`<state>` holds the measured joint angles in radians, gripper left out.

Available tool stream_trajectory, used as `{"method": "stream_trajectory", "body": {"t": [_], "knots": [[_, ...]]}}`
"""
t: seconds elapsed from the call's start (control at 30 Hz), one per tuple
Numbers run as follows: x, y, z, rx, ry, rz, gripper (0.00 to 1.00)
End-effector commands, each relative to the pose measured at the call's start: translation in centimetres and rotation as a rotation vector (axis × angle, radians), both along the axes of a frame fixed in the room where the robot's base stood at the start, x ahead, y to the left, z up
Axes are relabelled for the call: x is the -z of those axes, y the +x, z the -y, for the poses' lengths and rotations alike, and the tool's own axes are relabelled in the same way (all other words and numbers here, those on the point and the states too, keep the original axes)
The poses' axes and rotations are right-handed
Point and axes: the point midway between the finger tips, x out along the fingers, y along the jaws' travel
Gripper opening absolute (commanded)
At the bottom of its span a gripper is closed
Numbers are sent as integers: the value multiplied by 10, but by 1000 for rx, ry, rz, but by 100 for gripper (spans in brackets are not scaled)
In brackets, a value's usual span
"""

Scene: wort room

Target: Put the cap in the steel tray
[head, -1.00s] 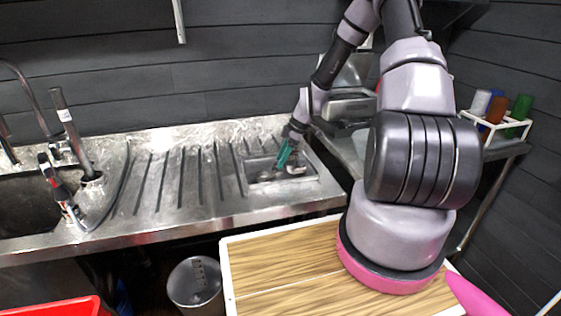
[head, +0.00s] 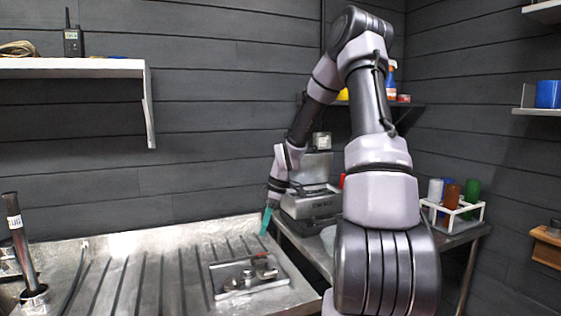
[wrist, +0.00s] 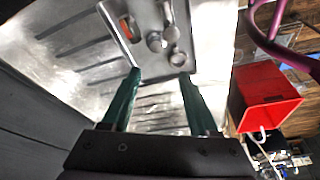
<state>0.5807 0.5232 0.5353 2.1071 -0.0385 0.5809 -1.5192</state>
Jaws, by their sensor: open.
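The steel tray (head: 214,279) is a shallow rectangle set on the ribbed drainboard, and it also shows at the top of the wrist view (wrist: 199,45). Several small pieces lie in it: an orange-and-pale one (wrist: 128,27), a round grey one (wrist: 155,41) and a ring-like one (wrist: 177,57). The round grey piece may be the cap; I cannot tell for sure. My gripper (head: 265,222) has teal fingers and is above the drainboard, off the tray. In the wrist view my gripper (wrist: 160,77) is open, with nothing between its fingers.
A grey steel machine (head: 312,202) stands right behind the drainboard. A white rack (head: 463,214) holds several coloured bottles on the right-hand table. A faucet post (head: 17,240) stands at the left. A red bin (wrist: 265,97) shows below. The ribbed drainboard (head: 150,275) left of the tray is clear.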

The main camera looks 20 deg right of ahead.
Motion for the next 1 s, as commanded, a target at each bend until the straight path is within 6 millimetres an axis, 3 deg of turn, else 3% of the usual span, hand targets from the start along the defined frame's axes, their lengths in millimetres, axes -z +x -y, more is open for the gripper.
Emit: {"method": "stream_trajectory", "body": {"t": [0.03,0.3,0.6,0.8,1.0], "knots": [[-24,-7,-1,61,-38,4,60],[-132,-60,-10,507,-107,30,60],[-232,-147,-27,1016,59,106,60],[-270,-207,-35,1288,276,96,60],[-282,-239,-38,1420,419,55,60]]}}
